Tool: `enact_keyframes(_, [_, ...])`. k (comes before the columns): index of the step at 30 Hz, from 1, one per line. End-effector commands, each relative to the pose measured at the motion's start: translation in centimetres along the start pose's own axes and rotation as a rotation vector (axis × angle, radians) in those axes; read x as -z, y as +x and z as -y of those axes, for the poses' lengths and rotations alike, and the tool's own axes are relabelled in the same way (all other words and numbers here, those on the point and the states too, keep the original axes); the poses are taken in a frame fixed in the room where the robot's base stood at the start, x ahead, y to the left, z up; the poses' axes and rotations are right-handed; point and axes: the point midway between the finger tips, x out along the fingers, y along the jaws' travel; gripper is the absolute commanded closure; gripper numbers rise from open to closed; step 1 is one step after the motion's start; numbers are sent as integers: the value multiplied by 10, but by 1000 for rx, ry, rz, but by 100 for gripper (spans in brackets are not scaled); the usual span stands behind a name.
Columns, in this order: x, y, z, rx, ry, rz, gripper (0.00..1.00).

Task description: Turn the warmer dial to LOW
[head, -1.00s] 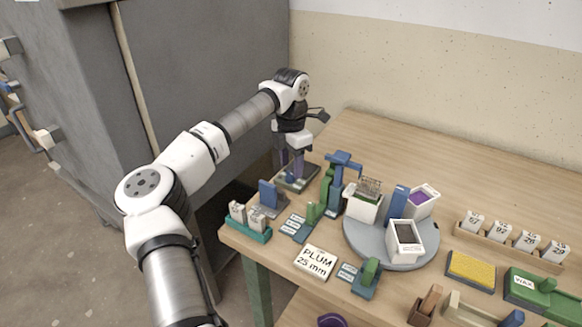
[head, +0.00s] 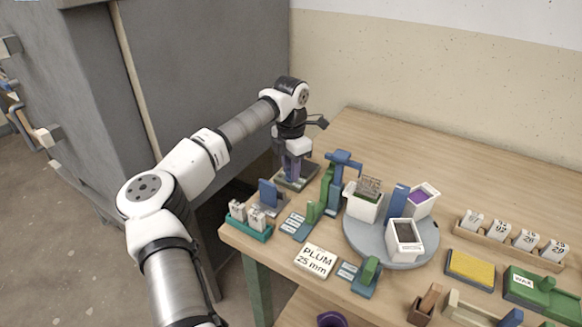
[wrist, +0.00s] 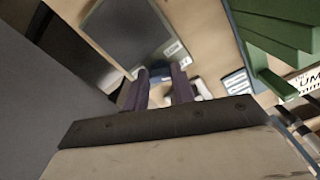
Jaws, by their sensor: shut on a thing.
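The warmer (head: 310,172) is a low, dark, flat unit at the back left corner of the table in the head view. In the wrist view its dark top (wrist: 125,35) shows beyond the fingers, with small pale labels along its edge that I cannot read. My gripper (head: 292,176) points down at the warmer's front part. In the wrist view my gripper (wrist: 157,92) has its two purple fingers close together. It is shut on the warmer dial, which the fingers mostly hide. I cannot tell the dial's setting.
A blue upright block (head: 269,193) and a green tray of tags (head: 250,229) stand in front. Green and blue stands (head: 343,170) are close on the right. A grey turntable (head: 360,240) with containers lies farther right. A grey cabinet (head: 210,60) rises at the left.

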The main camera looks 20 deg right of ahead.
Motion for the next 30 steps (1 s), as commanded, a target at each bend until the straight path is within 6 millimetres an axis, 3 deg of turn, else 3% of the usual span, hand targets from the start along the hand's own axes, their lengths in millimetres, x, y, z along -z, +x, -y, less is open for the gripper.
enact_keyframes(11, [0, -1, -1, 0, -146, 0, 97])
enact_keyframes(30, [0, -1, -3, -2, -681, 1, 97])
